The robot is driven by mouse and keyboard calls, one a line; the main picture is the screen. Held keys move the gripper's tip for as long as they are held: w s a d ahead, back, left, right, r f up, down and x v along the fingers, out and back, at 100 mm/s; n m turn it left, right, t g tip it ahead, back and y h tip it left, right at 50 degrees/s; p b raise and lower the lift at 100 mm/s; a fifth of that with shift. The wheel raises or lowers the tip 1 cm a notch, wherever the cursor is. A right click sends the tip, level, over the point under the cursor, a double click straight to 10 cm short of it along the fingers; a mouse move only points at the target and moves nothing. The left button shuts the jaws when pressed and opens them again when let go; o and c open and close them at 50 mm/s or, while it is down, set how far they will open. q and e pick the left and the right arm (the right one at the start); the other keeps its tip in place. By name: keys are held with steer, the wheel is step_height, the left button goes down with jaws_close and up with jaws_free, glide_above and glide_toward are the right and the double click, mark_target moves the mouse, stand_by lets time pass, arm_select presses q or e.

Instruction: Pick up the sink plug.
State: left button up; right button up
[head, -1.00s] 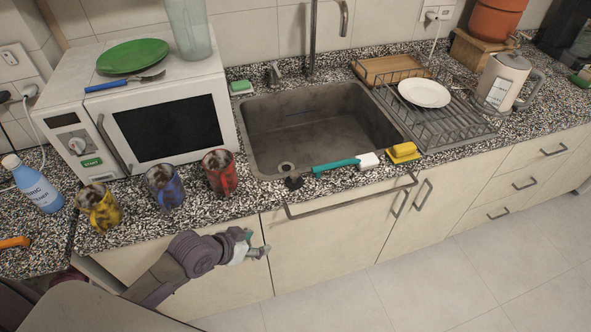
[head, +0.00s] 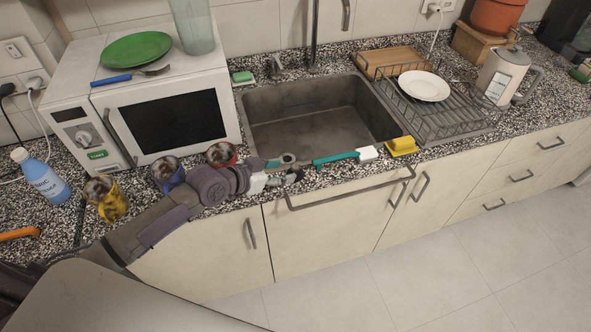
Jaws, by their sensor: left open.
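The dark sink plug (head: 296,174) lies on the counter at the front edge of the sink (head: 266,117), left of the teal-handled brush. It is largely hidden by my left gripper and hard to tell apart from its dark fingertips. My left gripper (head: 288,170) is open. Its fingers point right, at the plug, low over the counter's front edge. I cannot tell whether they touch the plug. My right gripper is out of view.
A brush (head: 336,158) and a yellow sponge (head: 402,145) lie just right of the plug. A red mug (head: 221,155), blue mug (head: 168,174) and yellow mug (head: 106,198) stand left, close to my arm. The rack (head: 440,112) holds a plate (head: 424,86).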

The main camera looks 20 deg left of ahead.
mark_target(293, 170)
arm_select(q)
steer(key=shift+f+p+x, duration=0.15)
steer(key=shift+p+x, duration=0.2)
steer(key=shift+x, duration=1.05)
steer(key=shift+f+p+x, duration=0.15)
steer(key=shift+p+x, duration=0.15)
steer(key=shift+x, duration=1.15)
steer(key=shift+s+a, duration=0.15)
steer(key=shift+a, duration=0.1)
jaws_close()
